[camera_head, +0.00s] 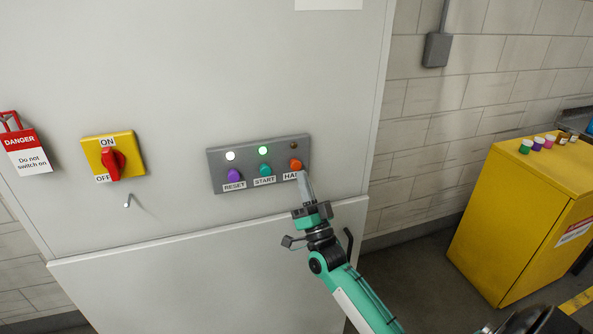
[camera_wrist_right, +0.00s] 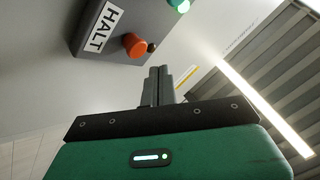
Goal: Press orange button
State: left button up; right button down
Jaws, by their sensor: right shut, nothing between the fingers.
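The orange button (camera_head: 295,164) is at the right end of a grey control panel (camera_head: 222,158), above the HALT label. It also shows in the right wrist view (camera_wrist_right: 134,44) as a round orange knob on the panel's face. My right gripper (camera_head: 302,174) is shut and empty, with its fingertips just below and right of the orange button, partly over the HALT label. In the right wrist view the closed fingers (camera_wrist_right: 158,76) point up near the button. I cannot tell whether they touch it. My left gripper is not in view.
A red rotary switch on a yellow plate (camera_head: 127,143) and a danger tag (camera_head: 24,150) are further left. A yellow cabinet (camera_head: 500,215) stands at the right.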

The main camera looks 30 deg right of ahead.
aim_at(296, 164)
jog(key=shift+w+d, duration=0.2)
jog(key=shift+w, duration=0.55)
jog(key=shift+w, duration=0.1)
dwell(1.5)
jog(key=shift+w+d+b, duration=0.1)
jog(key=shift+w+b, duration=0.25)
jog(key=shift+b, duration=0.05)
jog(key=shift+w+d+b, duration=0.2)
jog(key=shift+w+b, duration=0.2)
jog(key=shift+w, duration=0.35)
dwell(0.8)
dwell(0.4)
jog(key=shift+s+a+p, duration=0.15)
jog(key=shift+s+p, duration=0.1)
jog(key=shift+s, duration=0.35)
jog(key=shift+s+a+p, duration=0.15)
jog(key=shift+s+p, duration=0.05)
jog(key=shift+s, duration=0.4)
jog(key=shift+s, duration=0.1)
